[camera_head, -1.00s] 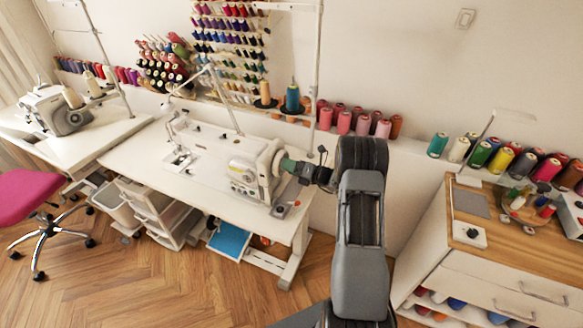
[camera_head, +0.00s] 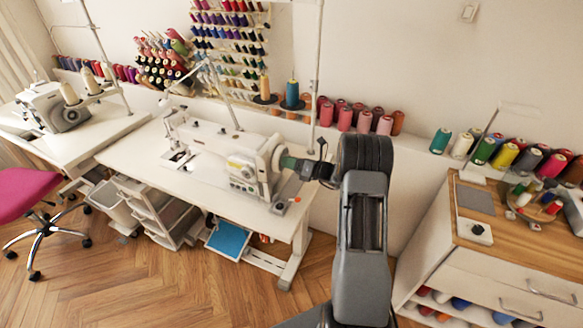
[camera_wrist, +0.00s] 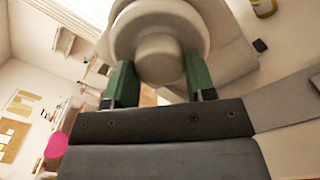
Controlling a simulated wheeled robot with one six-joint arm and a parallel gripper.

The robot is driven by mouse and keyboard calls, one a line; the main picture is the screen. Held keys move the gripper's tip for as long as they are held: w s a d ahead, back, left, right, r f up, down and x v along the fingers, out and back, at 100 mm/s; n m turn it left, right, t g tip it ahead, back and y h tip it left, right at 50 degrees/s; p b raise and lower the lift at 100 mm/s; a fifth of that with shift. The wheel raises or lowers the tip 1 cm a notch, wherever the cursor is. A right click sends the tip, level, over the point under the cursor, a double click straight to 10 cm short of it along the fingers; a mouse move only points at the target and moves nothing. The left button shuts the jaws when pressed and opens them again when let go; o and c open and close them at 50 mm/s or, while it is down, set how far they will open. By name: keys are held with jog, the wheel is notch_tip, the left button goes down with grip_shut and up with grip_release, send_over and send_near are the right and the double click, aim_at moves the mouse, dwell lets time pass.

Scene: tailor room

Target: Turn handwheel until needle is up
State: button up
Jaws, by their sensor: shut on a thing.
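The white sewing machine (camera_head: 225,152) stands on the white table in the head view. Its round handwheel (camera_head: 271,154) is at the right end of the machine. My gripper (camera_head: 288,162) reaches it from the right. In the wrist view, the handwheel (camera_wrist: 160,22) fills the top middle, with a rounded hub at its centre. The green fingers of my gripper (camera_wrist: 159,80) stand on either side of the hub and are shut on it. The needle area (camera_head: 178,155) is at the machine's left end. The needle is too small to tell its height.
A thread stand with two cones (camera_head: 291,95) rises behind the machine. A wooden-topped cabinet (camera_head: 480,210) stands to the right of my arm. A pink chair (camera_head: 28,192) and a second sewing machine (camera_head: 52,108) are at the left. The wood floor (camera_head: 150,285) in front is clear.

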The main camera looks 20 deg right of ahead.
jog(key=shift+w+d+n+b, duration=0.1)
jog(key=shift+w+n+b, duration=0.05)
jog(key=shift+n+b, duration=15.2)
jog(key=m+b, duration=0.3)
jog(key=shift+r+b, duration=0.15)
jog(key=shift+b, duration=0.15)
jog(key=o, duration=0.9)
jog(key=p+v, duration=0.2)
jog(key=v, duration=1.2)
jog(key=shift+p, duration=0.3)
